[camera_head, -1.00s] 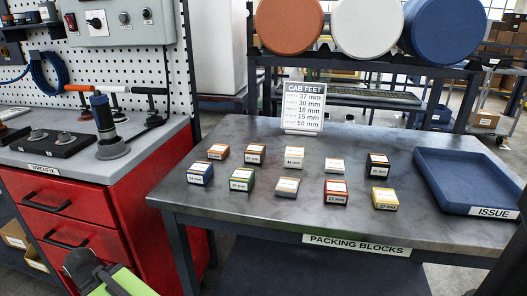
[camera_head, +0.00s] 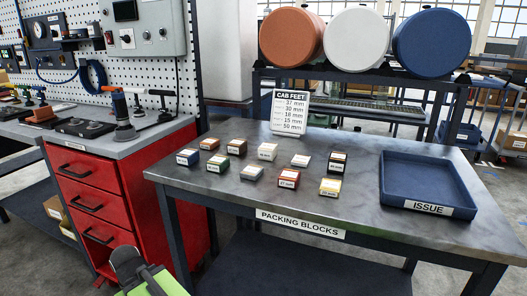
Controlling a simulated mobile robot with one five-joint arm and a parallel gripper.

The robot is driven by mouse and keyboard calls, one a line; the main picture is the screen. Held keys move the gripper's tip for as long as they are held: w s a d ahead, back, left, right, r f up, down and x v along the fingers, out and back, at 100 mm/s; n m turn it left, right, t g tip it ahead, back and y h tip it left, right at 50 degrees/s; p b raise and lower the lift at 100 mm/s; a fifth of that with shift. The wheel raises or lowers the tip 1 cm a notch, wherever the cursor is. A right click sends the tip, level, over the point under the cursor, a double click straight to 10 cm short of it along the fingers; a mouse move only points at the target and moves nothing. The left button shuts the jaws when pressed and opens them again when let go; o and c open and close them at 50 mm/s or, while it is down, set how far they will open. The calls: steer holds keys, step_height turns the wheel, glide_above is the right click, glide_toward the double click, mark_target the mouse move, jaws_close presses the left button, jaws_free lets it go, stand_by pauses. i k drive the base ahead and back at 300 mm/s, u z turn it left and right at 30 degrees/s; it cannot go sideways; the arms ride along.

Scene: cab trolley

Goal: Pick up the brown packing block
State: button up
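The brown packing block (camera_head: 237,147) sits in the back row on the dark grey table (camera_head: 400,227), second from the left. It has a white label on its front and a pale top. An orange-brown block (camera_head: 209,144) stands just left of it and a cream block (camera_head: 267,152) to its right. My gripper (camera_head: 128,262) shows in part at the bottom edge, dark grey beside a bright green part. It is low in front of the red cabinet, well apart from the blocks. Its fingers are not clear enough to tell open from shut.
Several other labelled blocks stand close by, including a green block (camera_head: 218,163) in front. A blue ISSUE tray (camera_head: 430,208) is at the right. A CAB FEET sign (camera_head: 290,110) stands behind. A red drawer cabinet (camera_head: 95,195) with tools on top is left of the table.

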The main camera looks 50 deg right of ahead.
mark_target(236, 147)
steer(key=u, duration=0.2)
steer(key=i, duration=0.85)
steer(key=z, duration=0.1)
